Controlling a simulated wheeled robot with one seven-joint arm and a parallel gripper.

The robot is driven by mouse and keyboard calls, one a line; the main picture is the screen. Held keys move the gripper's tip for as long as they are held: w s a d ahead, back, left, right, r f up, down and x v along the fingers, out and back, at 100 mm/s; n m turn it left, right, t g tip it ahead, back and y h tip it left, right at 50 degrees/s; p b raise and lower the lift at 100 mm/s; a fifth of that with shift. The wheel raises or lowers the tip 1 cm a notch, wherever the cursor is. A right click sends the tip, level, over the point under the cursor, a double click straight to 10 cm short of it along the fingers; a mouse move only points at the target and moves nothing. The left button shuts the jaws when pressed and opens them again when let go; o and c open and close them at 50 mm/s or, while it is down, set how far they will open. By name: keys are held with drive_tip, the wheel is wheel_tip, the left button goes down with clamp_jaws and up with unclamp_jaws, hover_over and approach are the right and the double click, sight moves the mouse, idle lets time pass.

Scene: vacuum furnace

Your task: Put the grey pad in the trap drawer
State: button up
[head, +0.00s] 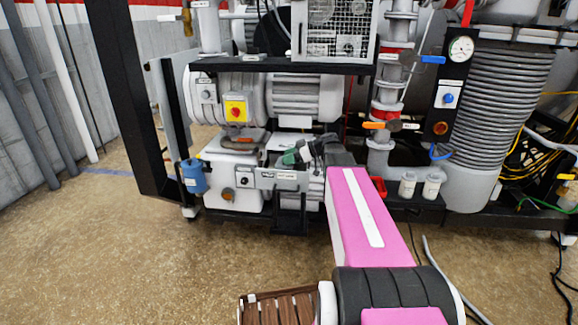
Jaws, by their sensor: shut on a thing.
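My gripper (301,154) is in front of the pump stand, at the far end of my pink arm. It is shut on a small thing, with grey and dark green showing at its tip. I take this to be the grey pad, but its outline is too small to make out. Just below is a grey, labelled drawer-like front (280,179), likely the trap drawer, above a black bracket. My gripper is above its right part in the picture. I cannot tell whether they touch, or how far the drawer is open.
A pump with a yellow-and-red switch (236,112) stands behind. A blue canister (194,176) hangs at left. Two white jars (432,187) stand at right, near a ribbed column (500,110). A black frame post (135,100) rises at left.

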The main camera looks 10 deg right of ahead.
drive_tip(key=shift+f, duration=1.85)
drive_tip(key=o, duration=1)
drive_tip(key=v, duration=1.2)
drive_tip(key=shift+r, duration=0.1)
